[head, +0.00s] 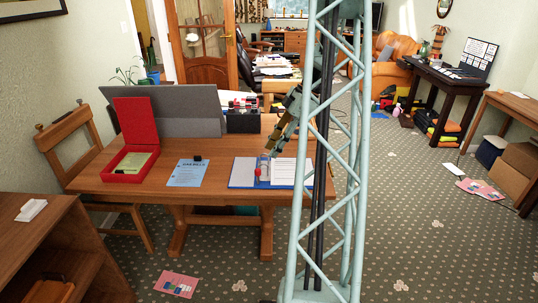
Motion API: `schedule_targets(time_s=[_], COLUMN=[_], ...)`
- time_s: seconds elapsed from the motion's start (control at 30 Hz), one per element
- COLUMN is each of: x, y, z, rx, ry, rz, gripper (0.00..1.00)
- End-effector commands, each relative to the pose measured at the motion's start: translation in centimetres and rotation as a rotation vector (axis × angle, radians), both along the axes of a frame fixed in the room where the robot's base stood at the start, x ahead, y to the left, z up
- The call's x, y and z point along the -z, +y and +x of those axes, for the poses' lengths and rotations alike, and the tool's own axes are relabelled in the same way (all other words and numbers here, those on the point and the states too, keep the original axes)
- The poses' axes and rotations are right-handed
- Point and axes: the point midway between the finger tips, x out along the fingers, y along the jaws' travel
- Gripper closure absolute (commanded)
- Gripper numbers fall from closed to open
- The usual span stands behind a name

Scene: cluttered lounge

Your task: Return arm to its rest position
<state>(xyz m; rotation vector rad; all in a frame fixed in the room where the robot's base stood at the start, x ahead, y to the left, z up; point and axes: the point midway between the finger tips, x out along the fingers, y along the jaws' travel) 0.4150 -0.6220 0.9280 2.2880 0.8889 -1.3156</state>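My gripper (266,152) shows in the head view at the end of my arm, partly behind my lattice column. It points down over the right part of the wooden desk (215,186), above a blue folder (264,183) with white sheets. A small clear and red item is at the folder's middle, just below the gripper. Whether the gripper touches or holds it I cannot tell. The fingers are too small and dark to tell open from shut.
An open red box (128,177), a light blue sheet (187,173) and a grey panel (172,108) are on the desk. A wooden chair (72,148) stands at its left. A dark side table (448,84) is at the right. Patterned carpet (420,225) is mostly clear there.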

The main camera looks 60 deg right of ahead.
Motion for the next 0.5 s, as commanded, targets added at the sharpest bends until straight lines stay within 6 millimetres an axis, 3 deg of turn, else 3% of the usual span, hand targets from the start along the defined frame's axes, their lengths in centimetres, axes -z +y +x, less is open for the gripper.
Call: schedule_targets(time_s=[0.5], x=[-0.73], y=[-0.27], z=[-0.30], rx=[0.000], ry=[0.000], rz=[0.001], gripper=[0.71])
